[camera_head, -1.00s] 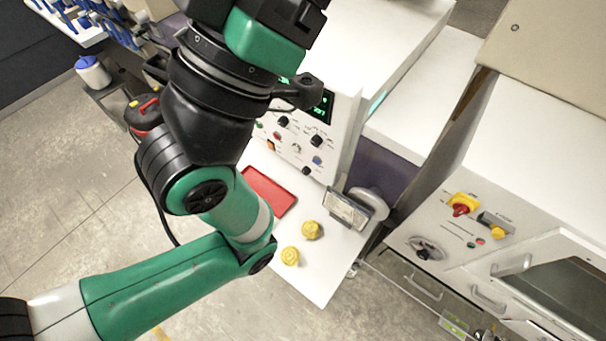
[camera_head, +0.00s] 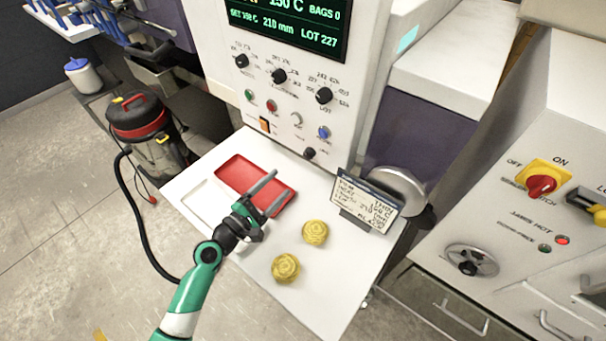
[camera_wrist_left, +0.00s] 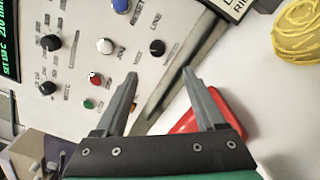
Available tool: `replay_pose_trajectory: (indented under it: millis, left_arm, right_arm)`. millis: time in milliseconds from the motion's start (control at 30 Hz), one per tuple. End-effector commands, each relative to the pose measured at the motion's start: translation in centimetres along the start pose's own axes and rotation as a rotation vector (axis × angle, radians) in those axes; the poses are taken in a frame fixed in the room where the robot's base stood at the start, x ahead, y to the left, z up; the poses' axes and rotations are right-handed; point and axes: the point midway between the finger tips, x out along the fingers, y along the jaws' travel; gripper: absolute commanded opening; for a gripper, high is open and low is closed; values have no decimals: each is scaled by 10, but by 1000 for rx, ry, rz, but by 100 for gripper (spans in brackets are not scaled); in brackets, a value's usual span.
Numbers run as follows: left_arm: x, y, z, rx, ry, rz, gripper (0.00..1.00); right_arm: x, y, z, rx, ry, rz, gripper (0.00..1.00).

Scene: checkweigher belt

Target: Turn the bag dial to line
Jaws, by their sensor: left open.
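The machine's control panel (camera_head: 300,110) has three black dials in a row: a left dial (camera_head: 241,60), a middle dial (camera_head: 279,76) and a right dial (camera_head: 324,95). Their small labels are too blurred to say which is the bag dial. The display (camera_head: 285,22) above reads SET 150 C, 210 mm, LOT 227 and BAGS 0. My left gripper (camera_head: 279,189) is open and empty, over the red tray in front of the panel and apart from the dials. In the left wrist view its fingers (camera_wrist_left: 160,74) point toward the panel, where two black dials show at left.
Below the dials are coloured buttons, an orange switch (camera_head: 265,124) and a small black knob (camera_head: 309,153). The white shelf (camera_head: 330,285) holds a red tray (camera_head: 232,172), two yellow coils (camera_head: 315,233) and a framed card (camera_head: 367,203). A second machine (camera_head: 520,240) stands right.

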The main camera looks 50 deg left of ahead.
Motion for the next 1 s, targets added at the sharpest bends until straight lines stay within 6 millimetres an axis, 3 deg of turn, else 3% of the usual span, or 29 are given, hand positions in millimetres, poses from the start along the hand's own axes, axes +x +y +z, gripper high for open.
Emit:
replay_pose_trajectory:
  millis: [267,700,1000]
  left_arm:
    - [14,4,1,5,-2,4,72]
    - [103,3,1,6,-3,5,72]
    - [118,4,2,6,-2,4,72]
  right_arm:
    - [1,0,-2,0,2,0,50]
    - [-10,0,9,0,1,0,50]
    - [-11,0,10,0,1,0,50]
